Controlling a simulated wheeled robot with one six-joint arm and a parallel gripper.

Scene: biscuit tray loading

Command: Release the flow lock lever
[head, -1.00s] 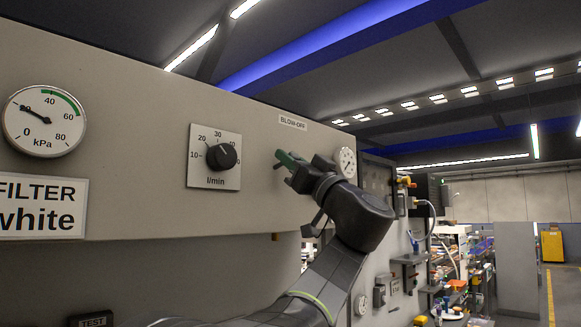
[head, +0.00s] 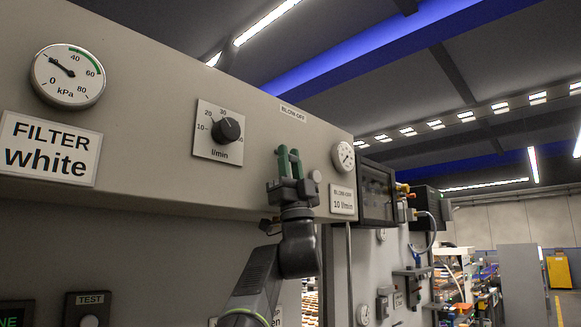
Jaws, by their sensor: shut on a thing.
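My gripper (head: 288,163) has two green fingers and is at the grey panel (head: 130,110), under the "BLOW-OFF" label (head: 293,114). The fingers point up, with the dark wrist below them. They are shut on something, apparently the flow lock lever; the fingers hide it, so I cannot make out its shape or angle. Left of the gripper is the black flow knob (head: 228,130) on its white l/min scale plate, with its pointer up and left. A small round grey part (head: 315,177) shows just right of the gripper.
A small dial gauge (head: 343,156) and a "10 l/min" label (head: 343,201) are close to the right. A kPa gauge (head: 67,75) and a "FILTER white" sign (head: 49,149) are at the left. A dark box (head: 378,191) stands beyond the panel's right end.

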